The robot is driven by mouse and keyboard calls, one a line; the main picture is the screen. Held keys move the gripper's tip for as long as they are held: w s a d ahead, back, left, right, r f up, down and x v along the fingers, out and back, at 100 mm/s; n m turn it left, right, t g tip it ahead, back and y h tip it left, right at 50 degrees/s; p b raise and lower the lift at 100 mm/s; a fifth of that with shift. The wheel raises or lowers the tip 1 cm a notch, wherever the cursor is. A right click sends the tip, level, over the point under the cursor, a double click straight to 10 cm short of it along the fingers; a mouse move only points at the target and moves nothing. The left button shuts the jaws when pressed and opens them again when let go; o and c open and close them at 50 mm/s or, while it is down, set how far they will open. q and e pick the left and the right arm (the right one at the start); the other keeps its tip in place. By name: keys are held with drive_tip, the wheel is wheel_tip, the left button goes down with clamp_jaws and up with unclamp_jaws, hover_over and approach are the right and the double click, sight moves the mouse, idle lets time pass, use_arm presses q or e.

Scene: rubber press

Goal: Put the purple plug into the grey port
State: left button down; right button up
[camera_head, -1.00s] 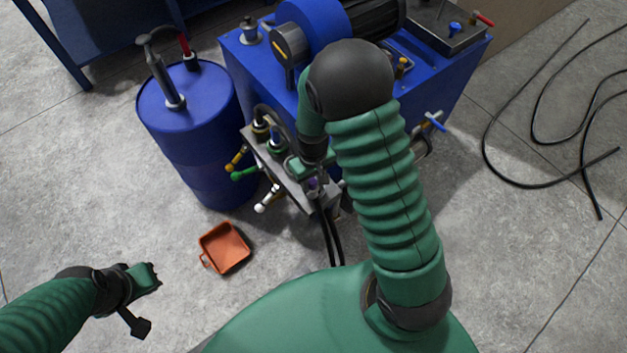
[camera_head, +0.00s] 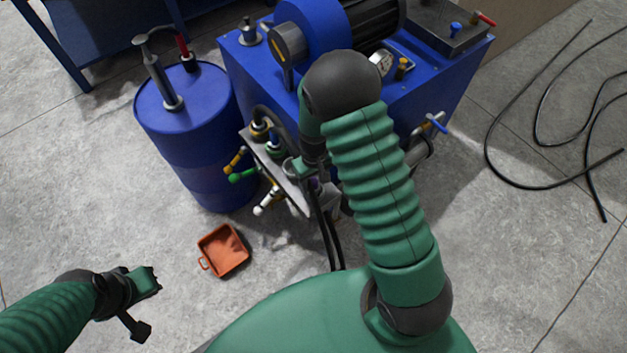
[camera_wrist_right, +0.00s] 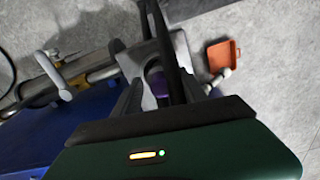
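My right gripper (camera_head: 312,172) is at the valve panel (camera_head: 278,172) on the front of the blue machine, mostly covered by my own arm. A small purple part (camera_head: 315,185), likely the purple plug, shows just below it. In the right wrist view a purple patch (camera_wrist_right: 158,86) lies between the dark fingers (camera_wrist_right: 160,90), close to black hoses and a grey metal bracket (camera_wrist_right: 183,48). Whether the fingers touch it is unclear. I cannot make out the grey port. My left gripper (camera_head: 145,283) hangs over bare floor at lower left, away from the panel.
Black hoses (camera_head: 328,235) hang below the panel. Green, yellow and white handles (camera_head: 243,176) stick out from its left. A blue drum (camera_head: 190,135) stands left, an orange tray (camera_head: 223,250) lies on the floor, and loose black hose (camera_head: 510,181) lies right.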

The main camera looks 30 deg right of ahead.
drive_tip(key=shift+o, duration=0.3)
drive_tip(key=shift+a+r, duration=0.15)
drive_tip(key=shift+r, duration=0.05)
wheel_tip(320, 180, up, 13)
drive_tip(key=p, duration=0.3)
drive_tip(key=s+a+r+t, duration=0.3)
drive_tip(key=s+a+r, duration=0.2)
drive_tip(key=s+a, duration=0.4)
wheel_tip(320, 180, up, 9)
drive_tip(key=d+p, duration=0.1)
drive_tip(key=p, duration=0.8)
drive_tip(key=shift+s+d+p, duration=0.25)
drive_tip(key=shift+p, duration=0.15)
drive_tip(key=shift+r, duration=0.1)
drive_tip(key=shift+d, duration=0.15)
